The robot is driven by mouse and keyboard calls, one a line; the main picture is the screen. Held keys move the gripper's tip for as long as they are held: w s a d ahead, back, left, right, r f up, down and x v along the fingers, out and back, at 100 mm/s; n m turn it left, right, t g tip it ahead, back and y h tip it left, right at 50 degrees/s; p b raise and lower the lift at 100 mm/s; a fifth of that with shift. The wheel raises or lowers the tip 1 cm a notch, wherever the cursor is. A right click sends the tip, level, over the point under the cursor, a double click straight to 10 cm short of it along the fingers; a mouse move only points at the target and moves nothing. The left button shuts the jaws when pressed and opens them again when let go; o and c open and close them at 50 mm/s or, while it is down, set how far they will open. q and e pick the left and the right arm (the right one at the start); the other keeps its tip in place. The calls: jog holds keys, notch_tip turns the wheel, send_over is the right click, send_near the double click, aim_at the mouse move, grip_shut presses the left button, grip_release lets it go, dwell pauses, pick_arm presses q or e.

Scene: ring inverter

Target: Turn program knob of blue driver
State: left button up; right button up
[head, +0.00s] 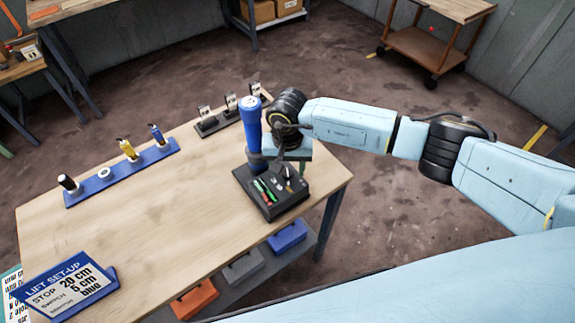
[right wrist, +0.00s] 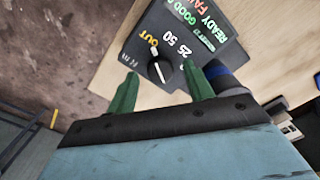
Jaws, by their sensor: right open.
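The blue driver (head: 252,122) stands upright at the left back of a black control box (head: 268,207) near the table's right end. Its base shows beside my right finger in the right wrist view (right wrist: 222,78). The black program knob (right wrist: 161,70) is on the box face, its white mark toward the yellow "OUT" label; "25" and "50" are printed beside it. My right gripper (right wrist: 163,76) is open, its green fingers on either side of the knob with gaps visible. Whether the fingertips reach the knob's depth I cannot tell. My left gripper is not in view.
A blue rack (head: 122,176) with small tools lies on the table's left. A dark holder (head: 222,122) with cards stands at the back. A "LIFT SET-UP" sign (head: 68,290) stands at the front left. The table's middle is clear. Coloured bins (head: 288,237) sit below.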

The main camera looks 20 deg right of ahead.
jog(key=shift+f, duration=0.25)
jog(key=c, duration=1)
jog(key=shift+o, duration=0.2)
